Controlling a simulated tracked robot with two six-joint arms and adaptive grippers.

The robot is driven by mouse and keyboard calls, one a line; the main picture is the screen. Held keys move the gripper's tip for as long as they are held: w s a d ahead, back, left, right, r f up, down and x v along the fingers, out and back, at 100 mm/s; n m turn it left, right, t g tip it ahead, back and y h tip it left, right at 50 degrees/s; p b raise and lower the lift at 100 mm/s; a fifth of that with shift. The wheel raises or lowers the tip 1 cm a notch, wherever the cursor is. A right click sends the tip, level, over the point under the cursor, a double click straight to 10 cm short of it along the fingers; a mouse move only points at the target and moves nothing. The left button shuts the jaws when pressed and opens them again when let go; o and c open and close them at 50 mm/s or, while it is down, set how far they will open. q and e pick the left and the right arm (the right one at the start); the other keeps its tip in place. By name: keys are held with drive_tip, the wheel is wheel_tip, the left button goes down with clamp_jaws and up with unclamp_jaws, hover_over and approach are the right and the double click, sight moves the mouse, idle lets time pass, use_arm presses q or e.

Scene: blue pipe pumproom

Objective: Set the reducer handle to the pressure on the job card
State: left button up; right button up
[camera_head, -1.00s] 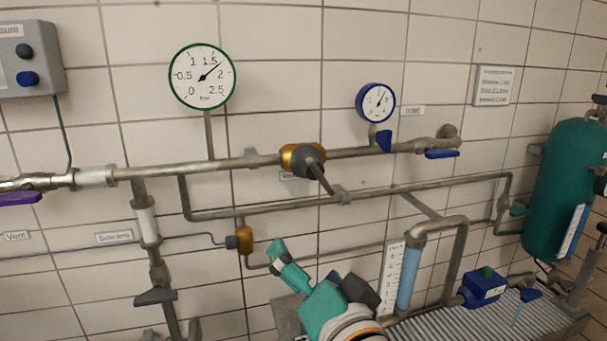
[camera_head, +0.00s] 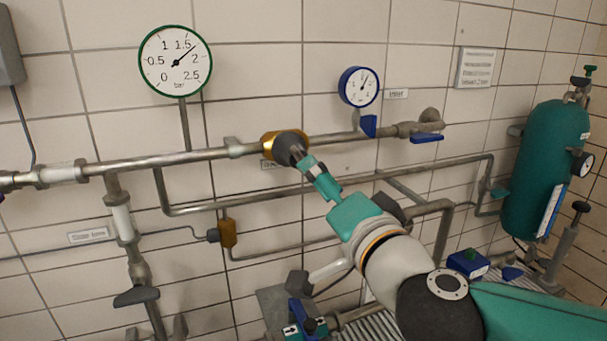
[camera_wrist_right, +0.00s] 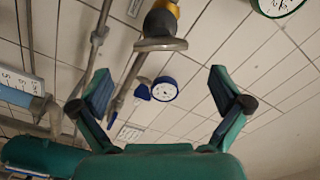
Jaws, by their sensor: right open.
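The reducer (camera_head: 271,146) is a gold body on the upper pipe with a dark grey handle (camera_head: 289,148). Its lever is mostly hidden behind my right gripper (camera_head: 309,165), which is at the handle from the lower right. In the wrist view the grey handle bar (camera_wrist_right: 160,44) lies ahead, between the open fingers of my right gripper (camera_wrist_right: 166,88); I see no grip on it. The green-rimmed gauge (camera_head: 176,63) has its needle between 1.5 and 2 bar. A white card (camera_head: 476,67) hangs at the upper right, its text too small to read. My left gripper is not seen.
A small blue-rimmed gauge (camera_head: 358,86) and a blue lever (camera_head: 427,138) sit right of the reducer. A teal tank (camera_head: 545,170) stands at the right. Another pipe runs just below the upper one. A blue part (camera_head: 305,318) is at the bottom.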

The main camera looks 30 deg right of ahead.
sight(297, 162)
drive_tip(key=b+x, duration=0.1)
drive_tip(key=x, duration=0.8)
drive_tip(key=c, duration=1)
drive_tip(key=shift+a+m, duration=0.1)
drive_tip(key=shift+m, duration=1.6)
drive_tip(key=shift+f, duration=0.1)
drive_tip(key=o, duration=1)
